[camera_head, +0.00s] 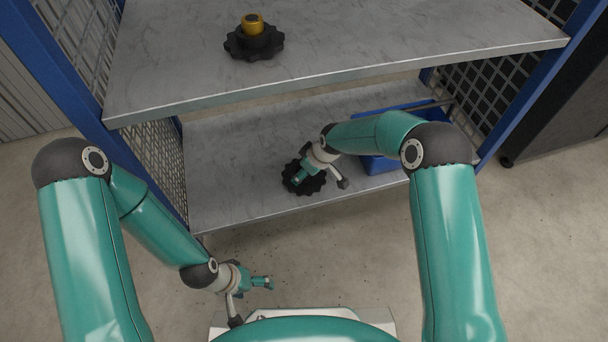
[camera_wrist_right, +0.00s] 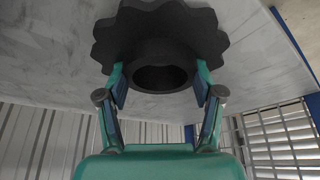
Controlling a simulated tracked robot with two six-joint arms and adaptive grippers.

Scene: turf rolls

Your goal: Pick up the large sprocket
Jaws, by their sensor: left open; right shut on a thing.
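The large sprocket (camera_head: 315,186), black and toothed, is at the lower shelf in the head view, partly hidden by my right gripper (camera_head: 321,181). In the right wrist view the sprocket (camera_wrist_right: 158,30) fills the top, and its round hub sits between the two fingers of my right gripper (camera_wrist_right: 160,82). That gripper is shut on the hub. I cannot tell whether the sprocket touches the shelf. My left gripper (camera_head: 253,302) is open and empty, low in front of the lower shelf.
Another black toothed wheel (camera_head: 254,43) with a brass-coloured piece (camera_head: 253,24) on it stands on the upper shelf (camera_head: 400,45). A blue bin (camera_head: 372,164) is on the lower shelf (camera_head: 235,190), behind my right arm. Blue posts and mesh panels close the sides.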

